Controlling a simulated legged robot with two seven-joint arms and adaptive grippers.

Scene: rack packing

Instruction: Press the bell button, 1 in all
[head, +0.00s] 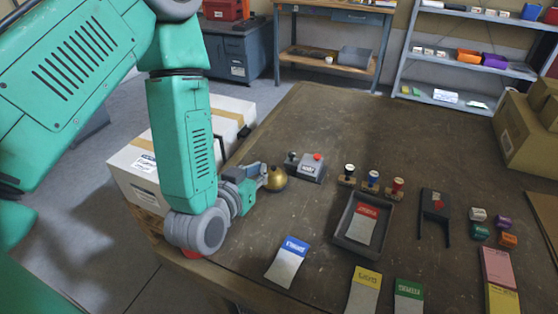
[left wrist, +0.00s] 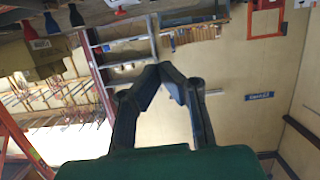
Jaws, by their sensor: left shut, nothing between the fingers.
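A brass domed bell (head: 276,179) stands near the left edge of the brown table (head: 300,122). Behind it to the right is a grey box (head: 308,174) with a red button (head: 317,156) on top and a small white label. My left gripper (head: 264,181) is shut and empty, pointing right, with its fingertips at the left side of the brass bell. I cannot tell whether they touch it. In the left wrist view the left gripper's dark fingers (left wrist: 166,68) meet at their tips, with nothing between them. My right gripper is not in view.
Stamps (head: 372,183) stand behind a dark tray (head: 341,236) holding a red-topped card. Blue (head: 289,262), yellow (head: 365,290) and green (head: 408,298) cards lie near the front. A dark forked item (head: 435,213) and small coloured blocks are at right. The table's back is clear.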

